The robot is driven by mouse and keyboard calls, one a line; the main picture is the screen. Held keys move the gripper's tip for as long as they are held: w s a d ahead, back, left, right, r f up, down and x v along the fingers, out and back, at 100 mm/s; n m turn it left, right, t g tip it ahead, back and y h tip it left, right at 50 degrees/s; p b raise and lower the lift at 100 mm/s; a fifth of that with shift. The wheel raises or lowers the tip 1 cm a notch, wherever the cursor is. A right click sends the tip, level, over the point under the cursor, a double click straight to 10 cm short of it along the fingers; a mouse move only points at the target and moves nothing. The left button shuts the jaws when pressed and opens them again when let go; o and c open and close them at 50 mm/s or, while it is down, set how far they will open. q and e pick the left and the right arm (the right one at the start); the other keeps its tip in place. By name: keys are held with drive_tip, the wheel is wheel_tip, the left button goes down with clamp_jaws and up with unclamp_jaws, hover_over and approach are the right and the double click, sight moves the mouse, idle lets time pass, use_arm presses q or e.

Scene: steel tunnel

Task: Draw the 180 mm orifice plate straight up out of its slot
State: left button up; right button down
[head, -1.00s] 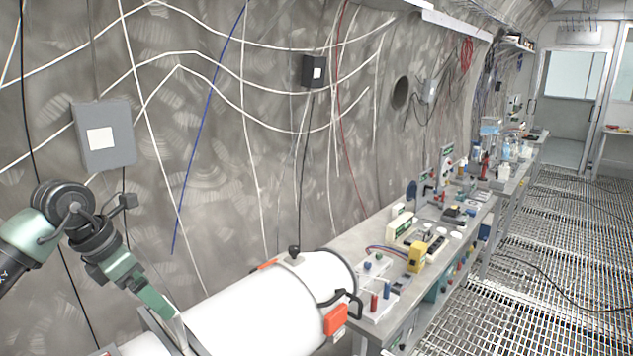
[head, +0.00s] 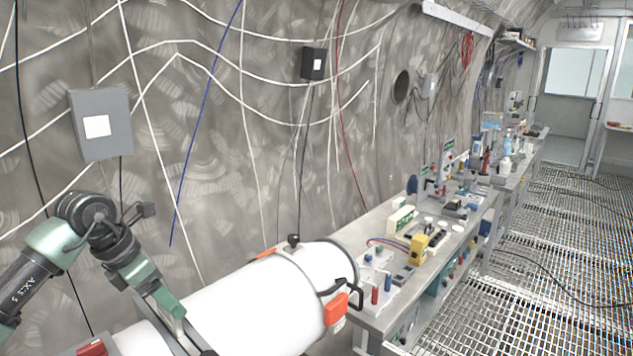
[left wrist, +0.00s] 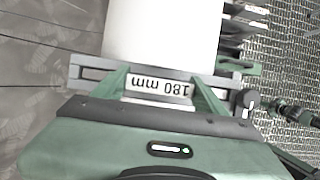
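My left gripper (head: 195,340) is low at the left of the head view, pointing down at the front end of a white cylinder. In the left wrist view its green fingers (left wrist: 160,85) stand apart, one on each side of a pale label (left wrist: 160,87) that reads "180 mm" upside down. A grey bar with dark slots (left wrist: 90,74) runs across behind the fingers. I cannot tell whether the fingers touch the labelled part. The orifice plate below the label and its slot are not clearly visible.
The white cylinder (head: 250,305) has a black knob on top and an orange part with a black handle at its right end. A workbench (head: 352,238) with several small items runs along the tunnel wall.

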use_arm(q)
drive_tip(key=c, duration=0.6)
drive_tip(key=shift+r, duration=0.25)
drive_tip(key=shift+r+p, duration=0.2)
drive_tip(key=shift+p, duration=0.1)
drive_tip(key=shift+r+p, duration=2.25)
drive_tip(key=shift+r, duration=0.9)
